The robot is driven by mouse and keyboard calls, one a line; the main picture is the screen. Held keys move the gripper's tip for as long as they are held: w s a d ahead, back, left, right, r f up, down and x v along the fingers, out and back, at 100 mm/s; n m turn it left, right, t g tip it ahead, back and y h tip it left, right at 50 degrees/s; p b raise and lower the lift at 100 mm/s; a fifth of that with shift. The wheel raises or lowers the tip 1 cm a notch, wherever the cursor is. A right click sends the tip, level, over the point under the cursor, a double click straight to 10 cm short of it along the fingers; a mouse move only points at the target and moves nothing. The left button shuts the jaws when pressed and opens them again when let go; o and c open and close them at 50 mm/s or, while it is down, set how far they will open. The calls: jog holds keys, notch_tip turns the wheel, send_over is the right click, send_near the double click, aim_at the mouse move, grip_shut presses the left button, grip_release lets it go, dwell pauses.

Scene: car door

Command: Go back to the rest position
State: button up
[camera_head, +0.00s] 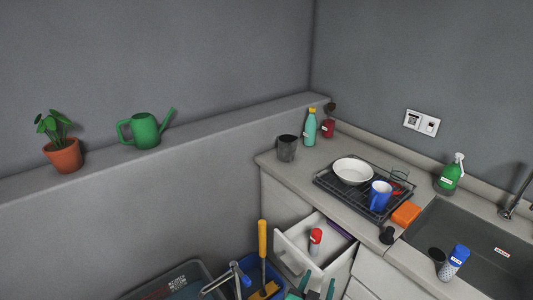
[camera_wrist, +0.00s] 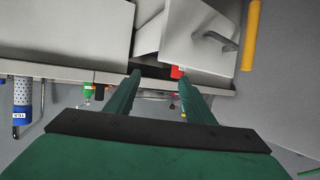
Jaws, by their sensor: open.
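My gripper (camera_head: 316,286) shows at the bottom edge of the head view as two green fingertips, just in front of the open drawer (camera_head: 290,243). In the wrist view my gripper (camera_wrist: 158,78) has its two green fingers apart, with nothing held between them. The wrist picture appears turned over, with the open drawer (camera_wrist: 198,40) and its grey handle beyond the fingers. Most of my arm is out of the head view.
A can with a red cap (camera_head: 315,240) stands in the drawer. A yellow-handled tool (camera_head: 262,240) rises from a blue bin left of my gripper. The counter above holds a dish rack (camera_head: 327,184) and sink (camera_head: 480,235). A ledge bears a watering can (camera_head: 144,131).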

jog(key=s+a+f+n+t+y, duration=0.1)
jog(key=s+a+f+n+y, duration=0.1)
jog(key=s+a+f, duration=0.5)
jog(key=s+a+n+t+y, duration=0.15)
jog(key=s+a, duration=0.35)
jog(key=s, duration=0.6)
jog(key=s+a+r+y, duration=0.1)
jog(key=s+a+r, duration=0.1)
jog(key=s, duration=0.7)
jog(key=s+a+r+n+y, duration=0.1)
jog(key=s+r, duration=0.3)
jog(key=s, duration=0.6)
jog(key=shift+a, duration=0.35)
jog(key=shift+r+n+t, duration=0.1)
jog(key=shift+n+t, duration=0.15)
